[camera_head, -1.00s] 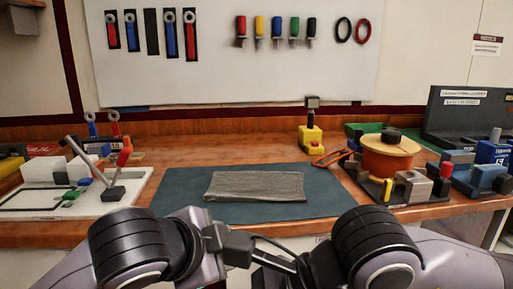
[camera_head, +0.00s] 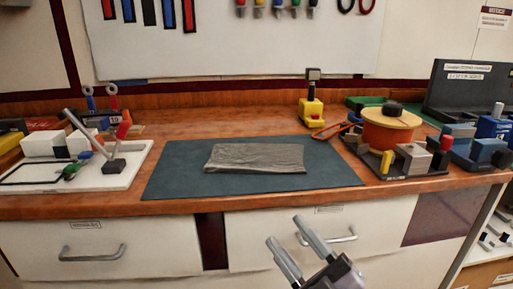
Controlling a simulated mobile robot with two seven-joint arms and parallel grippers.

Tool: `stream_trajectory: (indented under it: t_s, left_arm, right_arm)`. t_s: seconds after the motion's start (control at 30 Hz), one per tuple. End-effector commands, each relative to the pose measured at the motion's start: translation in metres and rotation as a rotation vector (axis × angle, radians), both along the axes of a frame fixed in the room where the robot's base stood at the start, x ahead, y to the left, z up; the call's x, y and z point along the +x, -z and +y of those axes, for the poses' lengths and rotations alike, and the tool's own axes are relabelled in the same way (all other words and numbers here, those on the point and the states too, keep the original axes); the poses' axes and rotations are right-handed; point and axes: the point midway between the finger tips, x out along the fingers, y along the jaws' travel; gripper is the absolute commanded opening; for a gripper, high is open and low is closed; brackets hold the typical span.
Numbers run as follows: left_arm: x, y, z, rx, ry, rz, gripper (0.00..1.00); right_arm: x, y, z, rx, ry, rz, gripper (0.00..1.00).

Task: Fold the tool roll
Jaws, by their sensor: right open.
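The tool roll (camera_head: 255,158) is a grey cloth lying on the dark mat (camera_head: 180,184) in the middle of the workbench. It is a flat, wide strip with slightly wrinkled edges. My right gripper (camera_head: 283,238) is at the bottom of the view, in front of the drawers and below the bench top. Its two grey fingers are apart and nothing is between them. It is well clear of the tool roll. My left gripper does not show.
A white tray (camera_head: 133,177) with blocks and levers stands at the left. A yellow device (camera_head: 311,110) stands behind the mat. An orange spool (camera_head: 387,136) and several blocks are at the right. Drawers with handles (camera_head: 92,254) are below the bench edge. The mat around the cloth is clear.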

Motion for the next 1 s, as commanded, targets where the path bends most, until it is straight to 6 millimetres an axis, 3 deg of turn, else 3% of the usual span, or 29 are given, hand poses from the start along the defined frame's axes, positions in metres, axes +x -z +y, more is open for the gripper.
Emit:
stream_trajectory:
  t_s: [0.03, 0.13, 0.23, 0.4, 0.57, 0.63, 1.0]
  left_arm:
    - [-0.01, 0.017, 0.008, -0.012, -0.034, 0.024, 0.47]
    - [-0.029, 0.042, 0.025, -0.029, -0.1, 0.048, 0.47]
    - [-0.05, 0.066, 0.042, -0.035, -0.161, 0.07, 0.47]
    - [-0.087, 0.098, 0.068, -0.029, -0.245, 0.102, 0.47]
    - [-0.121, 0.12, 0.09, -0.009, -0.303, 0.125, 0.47]
    - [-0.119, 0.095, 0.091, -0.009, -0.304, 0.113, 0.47]
    - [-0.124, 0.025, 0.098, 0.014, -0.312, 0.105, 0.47]
  right_arm:
    - [0.005, 0.031, -0.016, 0.043, 0.048, 0.141, 0.47]
    - [0.007, 0.093, -0.046, 0.124, 0.142, 0.41, 0.47]
    - [-0.007, 0.158, -0.075, 0.197, 0.233, 0.673, 0.47]
    - [-0.056, 0.252, -0.111, 0.295, 0.364, 1.057, 0.47]
    - [-0.119, 0.317, -0.135, 0.369, 0.463, 1.358, 0.47]
    - [-0.117, 0.292, -0.135, 0.371, 0.462, 1.353, 0.47]
    - [-0.121, 0.222, -0.143, 0.352, 0.482, 1.332, 0.47]
